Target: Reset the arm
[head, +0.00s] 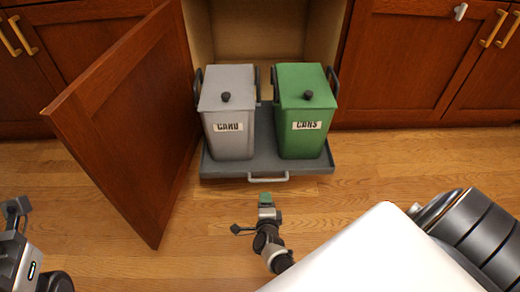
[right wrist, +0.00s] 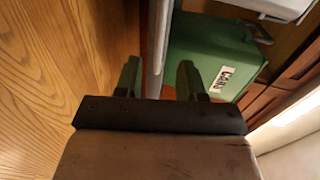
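My right gripper (head: 265,198) is low over the floor in the head view, just in front of the pull-out tray's handle (head: 268,179), with a small gap between them. In the right wrist view its two green-tipped fingers (right wrist: 158,80) stand apart with nothing held; a pale bar, seemingly the tray edge or handle, shows beyond the gap. Part of my left arm, with what seems to be its gripper (head: 15,208), shows at the left edge; its fingers are not clear.
The dark tray (head: 240,168) is pulled out of the open cabinet, carrying a grey bin (head: 228,110) and a green bin (head: 303,100), both lidded. A wooden cabinet door (head: 135,120) stands open on the left. The wooden floor (head: 200,255) in front is clear.

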